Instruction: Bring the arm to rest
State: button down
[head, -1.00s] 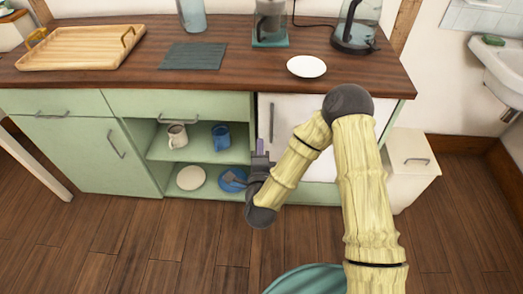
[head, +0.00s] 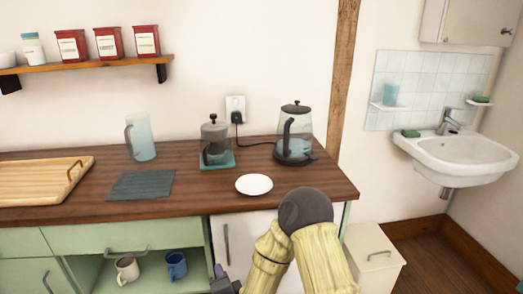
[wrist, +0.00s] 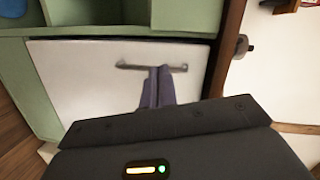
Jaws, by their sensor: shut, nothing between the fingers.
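My arm is folded in front of the counter (head: 70,215), its dark elbow joint just below and right of a white plate (head: 254,184). My gripper shows in part at the bottom edge of the head view (head: 222,278). In the wrist view its purple fingers (wrist: 158,88) are together with nothing between them. They point toward the white door (wrist: 80,75) and overlap its grey bar handle (wrist: 135,66). I cannot tell how far the fingertips are from the handle.
On the counter are a wooden tray (head: 35,185), dark mat (head: 140,185), jug (head: 141,137), coffee press (head: 215,142) and kettle (head: 295,140). Mugs (head: 127,269) stand in the open cupboard. A white bin (head: 374,262) and basin (head: 460,158) are at right.

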jog(key=s+d+r+n+g+h, duration=0.1)
jog(key=d+n+g+h, duration=0.1)
jog(key=d+n+g, duration=0.85)
jog(key=s+d+r+g+h, duration=0.1)
jog(key=s+d+r+h, duration=0.15)
jog(key=s+d, duration=0.5)
jog(key=s+d+r+g+h, duration=0.1)
jog(key=s+d+r, duration=0.2)
jog(key=s+d, duration=0.45)
notch_tip(320, 180, up, 26)
jog(key=w+d+p, duration=0.1)
jog(key=p, duration=2.5)
jog(key=shift+w+d+n+p, duration=0.25)
jog(key=shift+d+n+p, duration=0.05)
jog(key=shift+n, duration=0.15)
